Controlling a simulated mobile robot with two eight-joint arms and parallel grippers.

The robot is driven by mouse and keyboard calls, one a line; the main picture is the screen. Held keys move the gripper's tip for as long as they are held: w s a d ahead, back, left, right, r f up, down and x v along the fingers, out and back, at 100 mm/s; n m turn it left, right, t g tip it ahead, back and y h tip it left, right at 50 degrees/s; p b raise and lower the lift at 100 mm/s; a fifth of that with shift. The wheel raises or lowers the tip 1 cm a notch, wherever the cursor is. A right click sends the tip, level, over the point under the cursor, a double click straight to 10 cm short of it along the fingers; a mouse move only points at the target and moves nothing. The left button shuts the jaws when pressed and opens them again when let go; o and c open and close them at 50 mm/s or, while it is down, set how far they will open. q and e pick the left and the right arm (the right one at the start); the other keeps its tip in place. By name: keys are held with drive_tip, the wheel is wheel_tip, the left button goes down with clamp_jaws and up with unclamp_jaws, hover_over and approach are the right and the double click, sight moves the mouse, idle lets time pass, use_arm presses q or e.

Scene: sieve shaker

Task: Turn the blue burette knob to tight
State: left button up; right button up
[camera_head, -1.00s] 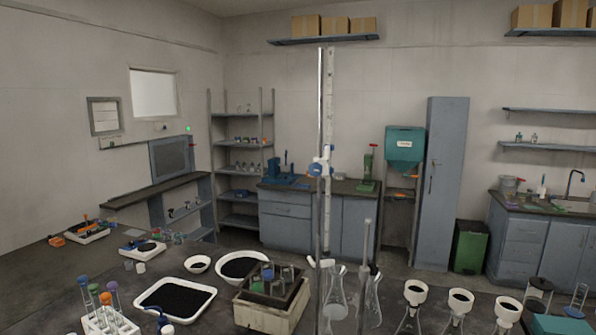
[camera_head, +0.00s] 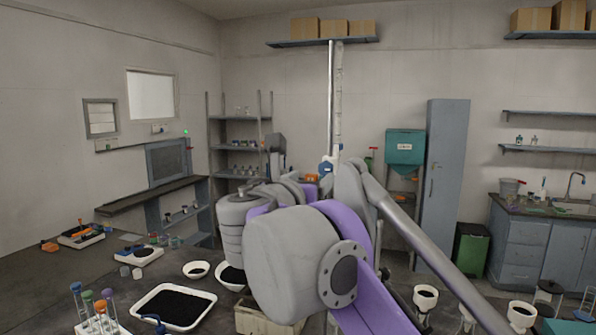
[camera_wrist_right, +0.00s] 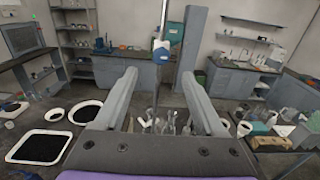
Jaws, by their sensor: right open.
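The blue burette knob (camera_head: 326,168) sits partway down the tall burette and its stand (camera_head: 335,100) in the head view, just beyond my right arm. In the right wrist view the blue knob (camera_wrist_right: 161,46) shows ahead of my right gripper (camera_wrist_right: 159,72), close to the middle between its two grey fingers. The fingers are spread wide, with nothing between them. They appear apart from the knob. In the head view my right arm hides much of the gripper and the lower burette. My left gripper is not in view.
A white tray of black grains (camera_head: 174,306) and a test tube rack (camera_head: 98,325) stand at the front left. Glass flasks (camera_wrist_right: 168,122) stand below the burette in the wrist view. Funnels (camera_head: 425,297) stand right of my arm on the table.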

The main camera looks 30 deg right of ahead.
sight(325, 168)
drive_tip(key=p+x, duration=0.1)
drive_tip(key=x, duration=0.8)
drive_tip(key=shift+s+d, duration=0.1)
drive_tip(key=shift+s, duration=0.05)
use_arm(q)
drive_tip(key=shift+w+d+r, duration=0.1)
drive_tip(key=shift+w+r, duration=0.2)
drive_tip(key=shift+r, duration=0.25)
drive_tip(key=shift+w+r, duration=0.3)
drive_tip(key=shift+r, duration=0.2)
use_arm(e)
drive_tip(key=shift+w+d, duration=0.4)
drive_tip(key=shift+d, duration=0.1)
clamp_jaws()
